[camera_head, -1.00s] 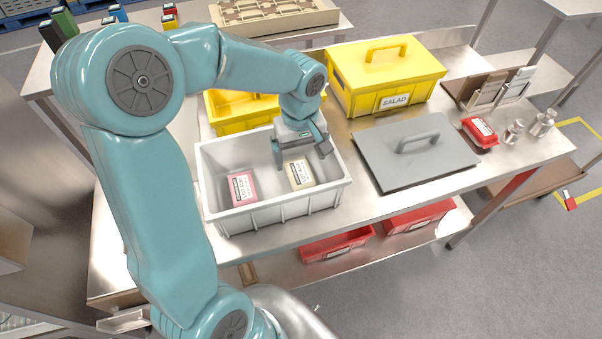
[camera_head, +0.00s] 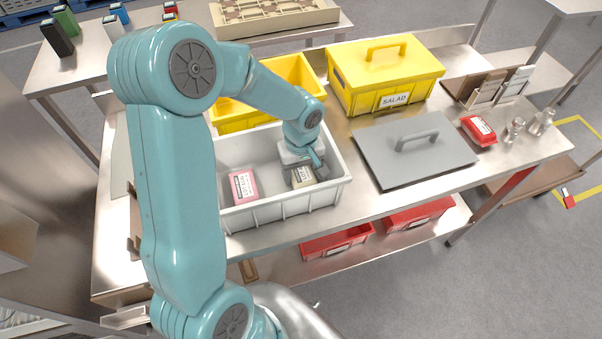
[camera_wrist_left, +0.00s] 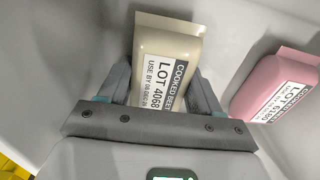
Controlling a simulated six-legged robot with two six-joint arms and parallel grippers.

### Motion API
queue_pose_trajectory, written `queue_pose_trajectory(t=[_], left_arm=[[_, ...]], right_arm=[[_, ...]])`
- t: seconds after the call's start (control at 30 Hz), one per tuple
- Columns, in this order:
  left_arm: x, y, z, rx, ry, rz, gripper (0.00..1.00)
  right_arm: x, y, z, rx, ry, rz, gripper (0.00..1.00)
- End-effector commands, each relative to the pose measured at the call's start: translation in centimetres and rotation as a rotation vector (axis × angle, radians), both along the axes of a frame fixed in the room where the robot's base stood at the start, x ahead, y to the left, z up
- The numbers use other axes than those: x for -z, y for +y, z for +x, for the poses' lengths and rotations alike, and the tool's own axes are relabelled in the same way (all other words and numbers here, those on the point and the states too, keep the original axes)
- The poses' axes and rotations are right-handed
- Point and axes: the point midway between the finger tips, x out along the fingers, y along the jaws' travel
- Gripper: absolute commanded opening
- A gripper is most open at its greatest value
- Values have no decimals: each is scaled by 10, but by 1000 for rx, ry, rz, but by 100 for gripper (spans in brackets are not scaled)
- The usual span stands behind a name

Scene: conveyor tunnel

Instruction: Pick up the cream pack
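The cream pack (camera_head: 302,178) lies in the grey-white crate (camera_head: 282,209), near its right end, and is partly covered by my left gripper (camera_head: 308,173). In the left wrist view the cream pack (camera_wrist_left: 166,58) shows a label reading "LOT 4068". My left gripper (camera_wrist_left: 160,88) is down at the pack with one finger on each side of it. The fingers are apart, and I cannot see them clearly pressing on the pack. A pink pack (camera_head: 243,186) lies to the left in the same crate; it also shows in the left wrist view (camera_wrist_left: 279,83). My right gripper is not in view.
A yellow open crate (camera_head: 240,117) stands behind the grey-white one. A yellow lidded box (camera_head: 385,75) marked SALAD is behind right. A grey lid with a handle (camera_head: 415,150) lies to the right, with a red pack (camera_head: 479,130) beyond it. The crate walls surround my gripper.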

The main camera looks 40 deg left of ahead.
Motion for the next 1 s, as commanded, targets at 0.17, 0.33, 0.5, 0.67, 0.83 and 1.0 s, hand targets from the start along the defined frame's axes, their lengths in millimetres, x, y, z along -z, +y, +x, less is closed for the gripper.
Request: queue_pose_trajectory(t=[0.17, 0.33, 0.5, 0.67, 0.83, 1.0], left_arm=[[0, 0, 0, 0, -1, 0, 24], [-1, 0, 0, 0, -1, 0, 23], [-13, 0, 1, 0, -5, 2, 22], [-45, 1, 2, 0, -9, 3, 22], [-98, 0, 2, 0, -11, 2, 22], [-148, 0, 1, 1, -9, 1, 22]], right_arm=[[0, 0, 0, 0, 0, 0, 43], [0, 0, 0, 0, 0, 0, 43], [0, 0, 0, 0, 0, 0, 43], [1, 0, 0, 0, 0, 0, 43], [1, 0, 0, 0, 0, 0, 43], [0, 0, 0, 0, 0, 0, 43]])
